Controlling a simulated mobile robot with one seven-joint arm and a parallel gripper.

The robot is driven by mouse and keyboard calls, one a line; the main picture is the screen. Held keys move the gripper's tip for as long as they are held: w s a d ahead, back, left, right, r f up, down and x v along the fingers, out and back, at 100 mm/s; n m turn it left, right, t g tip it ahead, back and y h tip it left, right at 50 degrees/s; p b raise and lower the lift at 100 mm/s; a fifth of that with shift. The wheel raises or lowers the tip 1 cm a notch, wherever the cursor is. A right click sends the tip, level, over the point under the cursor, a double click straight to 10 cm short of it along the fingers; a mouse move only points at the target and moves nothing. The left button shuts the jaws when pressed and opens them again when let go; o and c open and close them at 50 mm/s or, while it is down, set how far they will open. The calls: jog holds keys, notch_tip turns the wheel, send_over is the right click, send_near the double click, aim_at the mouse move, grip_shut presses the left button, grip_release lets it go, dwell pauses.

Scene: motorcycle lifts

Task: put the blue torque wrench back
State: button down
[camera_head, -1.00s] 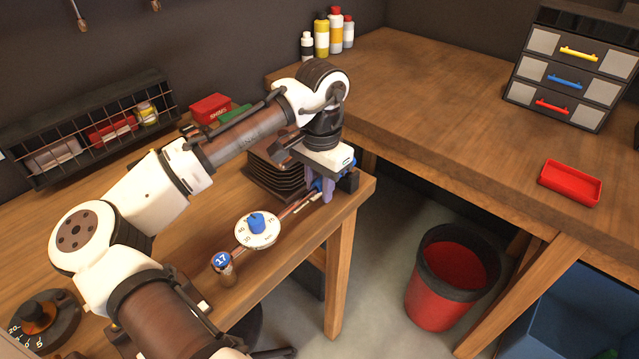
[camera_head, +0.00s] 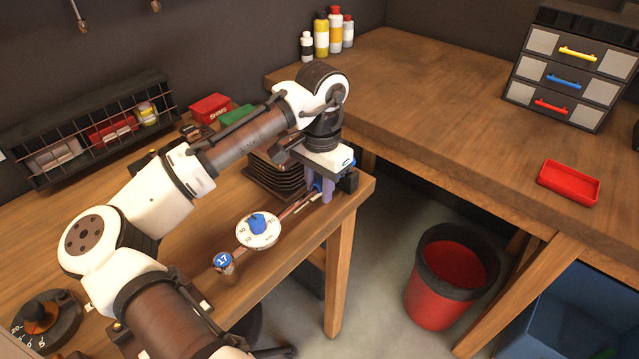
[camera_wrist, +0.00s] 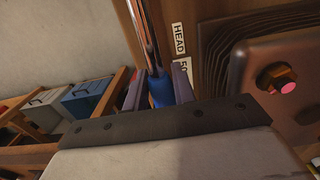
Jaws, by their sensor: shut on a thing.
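The torque wrench has a round white dial with a blue knob (camera_head: 258,223), a blue end marked 17 (camera_head: 223,260) and a metal shaft. It extends left from my gripper (camera_head: 328,190), over the near edge of the wooden bench. In the wrist view, my gripper (camera_wrist: 158,88) is shut on the wrench's blue handle (camera_wrist: 160,92), with the shiny shaft (camera_wrist: 148,38) leading away. The fingers partly hide the handle. I cannot tell whether the wrench touches the bench.
A stack of dark plates (camera_head: 275,175) stands left of my gripper. A black dial device (camera_head: 45,318) sits at the lower left. A wire rack (camera_head: 90,130) lines the wall. A red bin (camera_head: 450,275) stands on the floor. The right bench top is mostly clear.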

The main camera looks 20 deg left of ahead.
jog(key=shift+f, duration=0.4)
jog(key=c, duration=1.1)
grip_release()
jog(key=shift+o, duration=0.2)
notch_tip(320, 180, up, 14)
jog(key=b, duration=0.1)
jog(key=shift+w, duration=0.2)
jog(key=shift+d+f, duration=0.1)
jog(key=shift+f, duration=0.05)
